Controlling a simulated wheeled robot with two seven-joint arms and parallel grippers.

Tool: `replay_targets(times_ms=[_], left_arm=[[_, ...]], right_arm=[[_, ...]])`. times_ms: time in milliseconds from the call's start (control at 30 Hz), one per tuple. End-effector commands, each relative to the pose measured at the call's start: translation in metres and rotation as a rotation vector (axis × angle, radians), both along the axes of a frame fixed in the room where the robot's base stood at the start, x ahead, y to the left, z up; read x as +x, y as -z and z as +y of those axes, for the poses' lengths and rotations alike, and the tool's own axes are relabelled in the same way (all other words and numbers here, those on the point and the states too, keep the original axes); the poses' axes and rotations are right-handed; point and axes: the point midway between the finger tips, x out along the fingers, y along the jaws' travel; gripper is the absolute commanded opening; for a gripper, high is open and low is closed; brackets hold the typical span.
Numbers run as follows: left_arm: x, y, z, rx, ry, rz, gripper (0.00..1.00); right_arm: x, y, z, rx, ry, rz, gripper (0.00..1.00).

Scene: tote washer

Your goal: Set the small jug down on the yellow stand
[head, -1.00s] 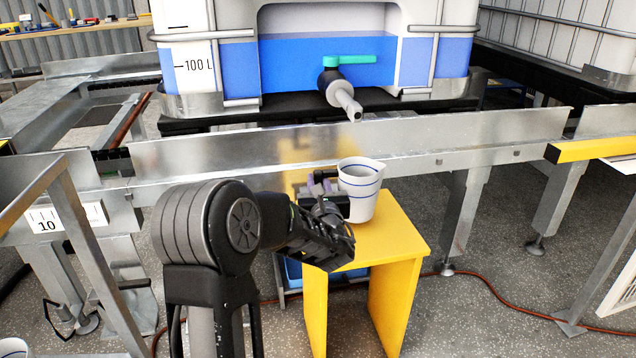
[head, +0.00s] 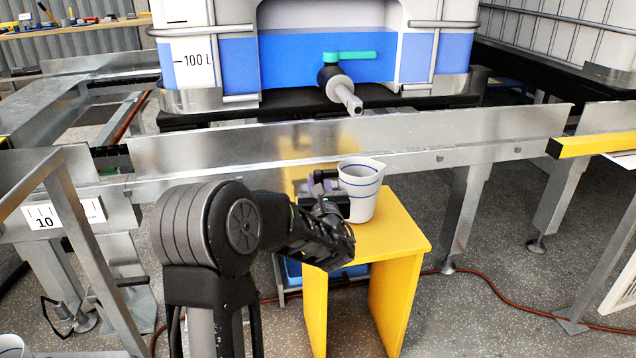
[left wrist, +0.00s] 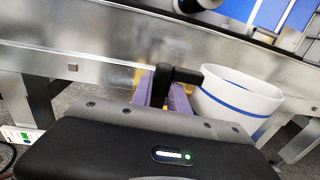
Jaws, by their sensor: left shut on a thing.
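The small jug (head: 360,188) is white with blue lines and looks upright over the yellow stand (head: 410,243). My left gripper (head: 328,184) comes in from the left and is shut on the jug's dark handle. In the left wrist view the jug (left wrist: 238,98) shows its rim and a blue line, with the gripper (left wrist: 172,92) at the handle. The jug's base appears at the stand's top near its back part, partly hidden by my arm; I cannot tell whether it touches. My right gripper does not show.
A steel rail (head: 440,137) runs behind the stand. Above it, a tank's spout (head: 345,95) with a green lever (head: 349,57) points down toward the jug. A blue container (head: 345,272) sits under the stand. An orange hose (head: 500,300) lies on the floor.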

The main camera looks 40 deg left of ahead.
Motion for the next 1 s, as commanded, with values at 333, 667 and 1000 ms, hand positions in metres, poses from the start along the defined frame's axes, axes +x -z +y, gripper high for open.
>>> replay_targets(times_ms=[333,667,1000], left_arm=[[0.0001,0.0006,0.0001,0.001,0.0,-0.002,0.0],[-0.0001,0.0021,0.0004,0.001,-0.001,-0.002,0.0],[-0.0001,0.0025,0.0002,0.001,0.0,-0.001,0.39]], right_arm=[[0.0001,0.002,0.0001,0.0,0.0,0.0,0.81],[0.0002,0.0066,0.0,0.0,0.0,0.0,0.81],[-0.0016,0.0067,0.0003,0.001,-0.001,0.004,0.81]])
